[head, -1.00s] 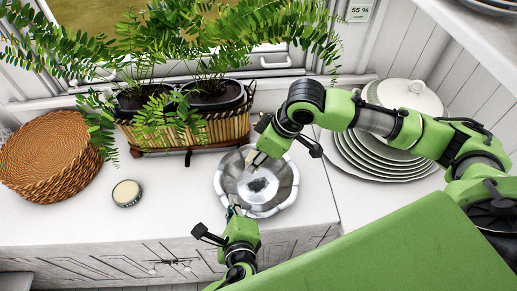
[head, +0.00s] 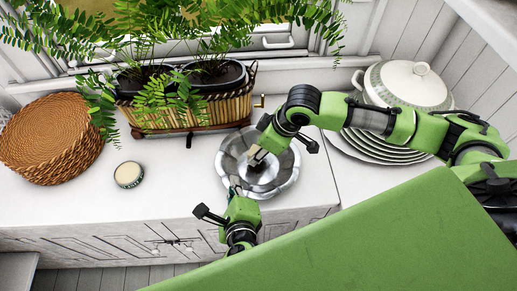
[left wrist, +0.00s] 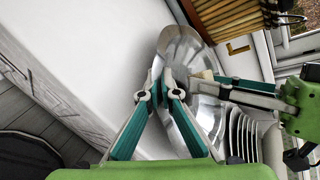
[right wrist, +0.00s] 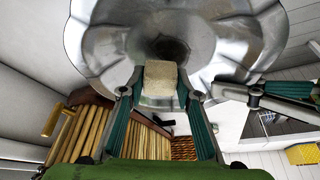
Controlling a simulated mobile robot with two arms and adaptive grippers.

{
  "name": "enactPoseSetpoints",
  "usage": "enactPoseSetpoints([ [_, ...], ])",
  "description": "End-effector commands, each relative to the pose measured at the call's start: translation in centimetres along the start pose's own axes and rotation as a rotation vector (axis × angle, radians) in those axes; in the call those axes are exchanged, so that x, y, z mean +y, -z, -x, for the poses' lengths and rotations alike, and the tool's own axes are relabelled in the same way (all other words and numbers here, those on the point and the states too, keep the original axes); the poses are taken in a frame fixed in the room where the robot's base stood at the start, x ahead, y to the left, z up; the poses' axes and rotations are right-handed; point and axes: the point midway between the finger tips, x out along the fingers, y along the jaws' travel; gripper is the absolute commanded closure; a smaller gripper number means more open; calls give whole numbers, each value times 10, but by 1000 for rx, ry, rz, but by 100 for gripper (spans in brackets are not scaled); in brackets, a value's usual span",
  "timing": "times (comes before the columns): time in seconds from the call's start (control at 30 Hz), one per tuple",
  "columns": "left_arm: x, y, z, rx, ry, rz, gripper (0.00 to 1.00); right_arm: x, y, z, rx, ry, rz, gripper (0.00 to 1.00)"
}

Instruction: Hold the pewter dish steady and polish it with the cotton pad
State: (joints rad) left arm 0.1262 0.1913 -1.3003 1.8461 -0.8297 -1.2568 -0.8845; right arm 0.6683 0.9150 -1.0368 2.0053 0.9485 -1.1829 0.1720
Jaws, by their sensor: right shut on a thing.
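The pewter dish (head: 285,178), silvery with a scalloped rim, is at the counter's front, right of middle. My left gripper (head: 235,187) is at its near left rim; in the left wrist view its fingers (left wrist: 161,82) close on the rim of the dish (left wrist: 182,47). My right gripper (head: 260,153) reaches over the dish from the right. In the right wrist view its fingers (right wrist: 160,90) are shut on the pale, block-like cotton pad (right wrist: 160,77), which is at the dish's inner surface. A dark patch shows there beyond the pad. I cannot tell whether the pad touches it.
A small round tin (head: 128,174) stands left of the dish. A woven basket (head: 45,140) is at far left. A fern planter (head: 185,110) stands behind. Stacked plates (head: 375,147) and a lidded tureen (head: 410,85) are at right. The counter between tin and dish is clear.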

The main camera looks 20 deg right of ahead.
Motion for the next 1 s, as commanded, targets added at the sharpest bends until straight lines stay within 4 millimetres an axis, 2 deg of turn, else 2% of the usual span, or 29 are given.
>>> enactPoseSetpoints([
  [0.47, 1, 1, 0, 1, -2, -1, 100, 0, 0, 0, -1, 1, 0, 87],
  [1.0, 1, 1, 0, 2, -2, -1, 100, 0, -4, -10, -2, 1, -2, 87],
])
